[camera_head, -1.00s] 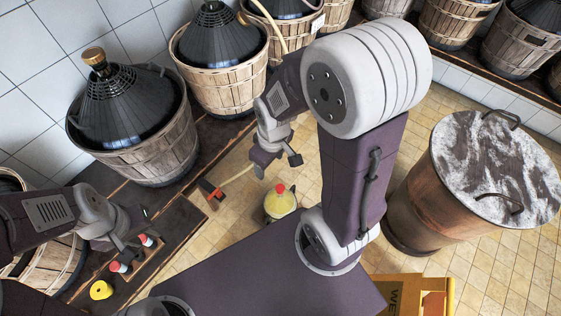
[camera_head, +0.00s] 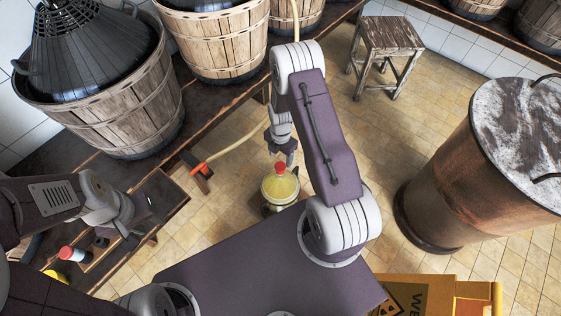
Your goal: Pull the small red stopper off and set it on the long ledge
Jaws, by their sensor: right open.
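A small red stopper (camera_head: 280,168) sits on top of a yellowish glass vessel (camera_head: 280,187) in the middle of the view. My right gripper (camera_head: 283,155) is open and points down just above and behind the stopper. Whether its fingers touch the stopper I cannot tell. My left gripper (camera_head: 128,228) hangs at the left over a tray on the dark wooden ledge (camera_head: 45,150); its fingers are too small and dark to read. The ledge runs along the wall under the basketed demijohns.
A red-topped item (camera_head: 75,254) stands in the tray, with a yellow item (camera_head: 55,275) beside it. An orange-red valve (camera_head: 200,169) with a hose is at the ledge's front edge. Basketed demijohns (camera_head: 110,95) fill much of the ledge. A wooden stool (camera_head: 388,40) and large barrel (camera_head: 440,195) stand right.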

